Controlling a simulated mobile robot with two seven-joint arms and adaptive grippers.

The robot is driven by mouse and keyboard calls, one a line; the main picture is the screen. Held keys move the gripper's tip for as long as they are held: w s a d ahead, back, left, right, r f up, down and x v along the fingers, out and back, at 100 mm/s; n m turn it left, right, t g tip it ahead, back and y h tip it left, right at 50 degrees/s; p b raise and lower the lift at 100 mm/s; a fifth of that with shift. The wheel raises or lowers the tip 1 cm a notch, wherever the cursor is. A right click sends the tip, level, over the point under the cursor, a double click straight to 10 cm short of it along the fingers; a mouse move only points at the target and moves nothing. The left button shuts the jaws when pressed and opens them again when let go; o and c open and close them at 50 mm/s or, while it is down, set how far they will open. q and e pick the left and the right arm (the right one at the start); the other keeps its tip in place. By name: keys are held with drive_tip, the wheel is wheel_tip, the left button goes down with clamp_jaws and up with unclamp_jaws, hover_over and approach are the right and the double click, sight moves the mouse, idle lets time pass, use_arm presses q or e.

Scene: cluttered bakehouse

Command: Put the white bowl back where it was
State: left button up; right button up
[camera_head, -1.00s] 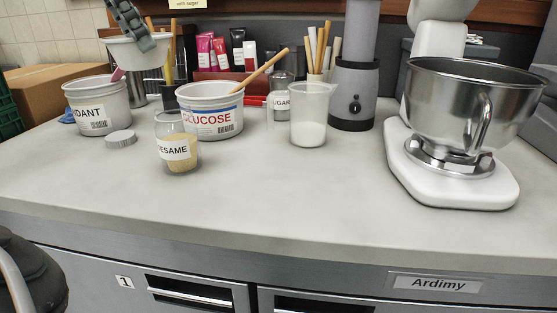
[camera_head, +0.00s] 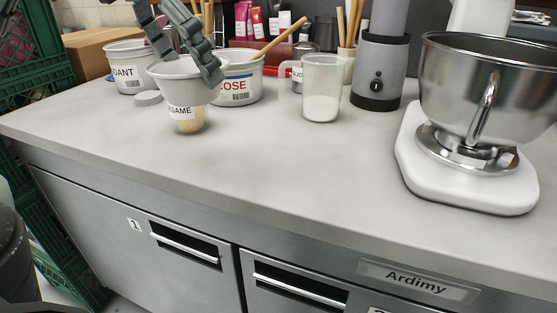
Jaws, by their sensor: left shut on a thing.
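The white bowl (camera_head: 180,88) is held up in the air over the left part of the counter. In the picture it covers the upper part of the sesame jar (camera_head: 189,122) and part of the glucose tub. My left gripper (camera_head: 193,66) comes down from the top left and is shut on the bowl at its rim. Its grey fingers hide part of the rim. I cannot tell how far the bowl's base is above the jar. My right gripper is not in view.
The glucose tub (camera_head: 240,88) with a wooden handle, the fondant tub (camera_head: 126,76) and a grey lid (camera_head: 149,98) stand around the bowl. A measuring jug (camera_head: 321,95), a blender (camera_head: 379,75) and a mixer (camera_head: 465,175) stand further right. The front middle counter (camera_head: 270,160) is clear.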

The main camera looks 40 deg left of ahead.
use_arm(q)
drive_tip(key=shift+d+f, duration=0.1)
drive_tip(key=shift+d, duration=0.2)
drive_tip(key=w+d+f, duration=0.4)
drive_tip(key=w+d, duration=0.1)
drive_tip(key=w+d+f, duration=0.2)
drive_tip(key=d, duration=0.1)
drive_tip(key=shift+w+f+p, duration=0.35)
drive_tip(key=shift+w+f, duration=0.05)
drive_tip(key=shift+w+d+f, duration=0.1)
drive_tip(key=shift+d+f, duration=0.05)
drive_tip(key=shift+f, duration=0.1)
wheel_tip(320, 180, down, 3)
drive_tip(key=shift+f, duration=0.4)
drive_tip(key=shift+f+b, duration=0.15)
drive_tip(key=shift+b, duration=0.25)
drive_tip(key=o, duration=1)
drive_tip(key=shift+o, duration=0.5)
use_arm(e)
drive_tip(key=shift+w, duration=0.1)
use_arm(q)
drive_tip(key=shift+r, duration=0.2)
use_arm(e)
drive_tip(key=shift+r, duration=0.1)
